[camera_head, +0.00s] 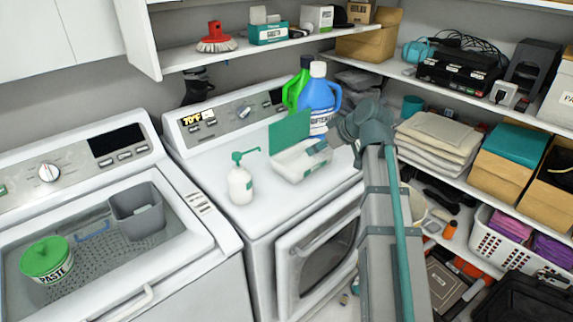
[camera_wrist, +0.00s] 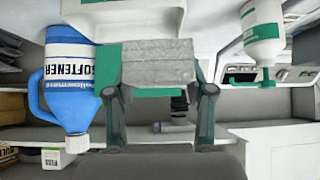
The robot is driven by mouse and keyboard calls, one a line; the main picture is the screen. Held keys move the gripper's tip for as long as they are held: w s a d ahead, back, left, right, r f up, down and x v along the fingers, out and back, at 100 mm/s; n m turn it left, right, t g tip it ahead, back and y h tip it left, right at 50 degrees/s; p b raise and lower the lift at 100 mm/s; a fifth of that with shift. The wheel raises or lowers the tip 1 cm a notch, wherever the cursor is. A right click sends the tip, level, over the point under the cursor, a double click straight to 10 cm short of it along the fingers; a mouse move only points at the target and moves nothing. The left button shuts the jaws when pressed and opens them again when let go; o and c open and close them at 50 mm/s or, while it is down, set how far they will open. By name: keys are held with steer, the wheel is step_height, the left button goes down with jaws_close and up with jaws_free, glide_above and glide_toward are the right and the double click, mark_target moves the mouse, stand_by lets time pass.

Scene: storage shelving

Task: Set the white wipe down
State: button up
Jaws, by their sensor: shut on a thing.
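The white wipe (camera_wrist: 158,62) shows in the wrist view as a pale grey, textured block between my fingers. My gripper (camera_wrist: 163,92) is shut on it. A white box with a raised green lid (camera_head: 290,130) stands on the dryer in the head view. Its white body also shows in the wrist view (camera_wrist: 140,18), just beyond the wipe. In the head view my gripper is at the box's right side and the wipe is hard to make out there. I cannot tell whether the wipe touches the box or the dryer top.
A blue softener bottle (camera_head: 318,100) and a green bottle (camera_head: 293,90) stand behind the box. A white pump bottle (camera_head: 240,185) stands to its left. The dryer top (camera_head: 215,145) has free room at the left.

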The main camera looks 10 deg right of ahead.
steer(key=w+a+f+p, duration=0.1)
steer(key=w+f+p, duration=0.25)
steer(key=w, duration=0.55)
glide_above(297, 161)
steer(key=s+d, duration=0.2)
steer(key=s, duration=0.1)
steer(key=f, duration=0.5)
steer(key=shift+w+a+f+p, duration=0.2)
steer(key=shift+f+p, duration=0.15)
steer(key=shift+f, duration=0.05)
steer(key=shift+w+f, duration=0.15)
steer(key=shift+f, duration=0.2)
step_height(297, 161, down, 2)
steer(key=shift+f+p, duration=0.25)
steer(key=shift+p, duration=0.7)
steer(key=shift+f, duration=0.15)
steer(key=shift+f, duration=0.1)
steer(key=shift+f+b, duration=0.15)
steer(key=shift+b, duration=0.15)
steer(key=o, duration=1.1)
steer(key=shift+o, duration=0.2)
